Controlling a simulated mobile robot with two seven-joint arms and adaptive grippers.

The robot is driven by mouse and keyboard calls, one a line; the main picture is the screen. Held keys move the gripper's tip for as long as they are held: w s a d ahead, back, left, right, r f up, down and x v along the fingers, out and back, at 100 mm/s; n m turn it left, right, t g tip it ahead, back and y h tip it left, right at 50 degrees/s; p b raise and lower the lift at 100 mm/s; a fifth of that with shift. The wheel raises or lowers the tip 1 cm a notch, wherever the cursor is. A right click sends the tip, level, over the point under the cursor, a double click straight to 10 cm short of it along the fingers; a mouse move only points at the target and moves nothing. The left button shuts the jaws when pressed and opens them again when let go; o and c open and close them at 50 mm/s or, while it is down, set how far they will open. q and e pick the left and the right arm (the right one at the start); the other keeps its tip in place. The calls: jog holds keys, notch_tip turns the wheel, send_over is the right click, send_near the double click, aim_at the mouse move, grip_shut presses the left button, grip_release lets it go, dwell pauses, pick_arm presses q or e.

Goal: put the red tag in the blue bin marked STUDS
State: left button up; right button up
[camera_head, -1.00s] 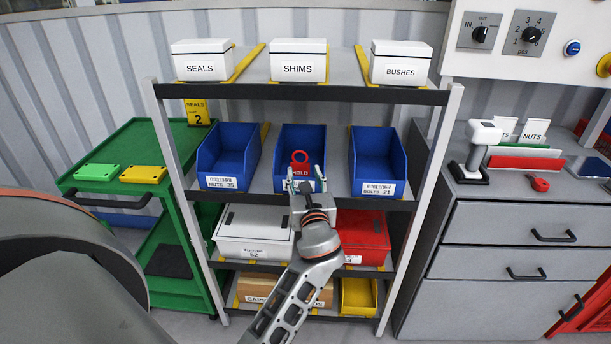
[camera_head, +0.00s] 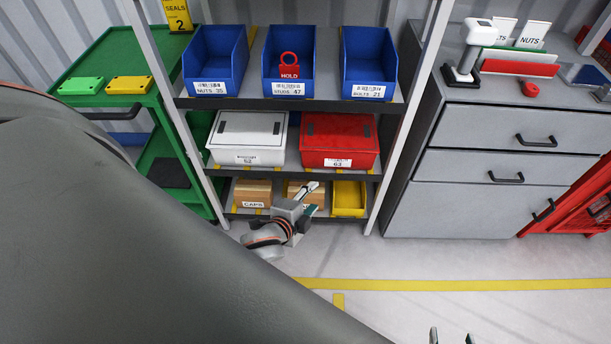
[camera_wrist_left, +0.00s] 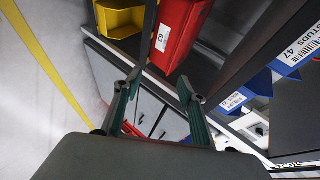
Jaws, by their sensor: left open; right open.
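The red tag (camera_head: 289,73), marked HOLD with a ring on top, stands at the front of the middle blue bin (camera_head: 268,60), whose label reads STUDS 47. My left gripper (camera_head: 312,196) is open and empty, low in front of the rack's bottom shelf, well below the bin. Its open fingers (camera_wrist_left: 161,86) show in the left wrist view. My right gripper (camera_head: 452,338) shows only its fingertips at the bottom edge, open and apart.
Blue NUTS (camera_head: 212,88) and BOLTS (camera_head: 368,92) bins flank the middle one. A white box (camera_head: 248,135) and a red box (camera_head: 338,140) fill the shelf below. A yellow bin (camera_head: 348,198) is near my left gripper. Floor in front is clear.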

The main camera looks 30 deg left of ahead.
pick_arm(q)
jog(key=s+d+f+n+g+h, duration=0.1)
jog(key=s+d+f+n, duration=0.1)
jog(key=s+n, duration=0.3)
jog(key=s+d+f+n+h, duration=0.2)
jog(key=s+d+f+n, duration=0.1)
jog(key=s, duration=0.5)
jog(key=shift+d+f+n+g+h, duration=0.15)
jog(key=shift+d+n+g+h, duration=0.2)
jog(key=shift+d+n, duration=0.6)
jog(key=shift+a, duration=0.1)
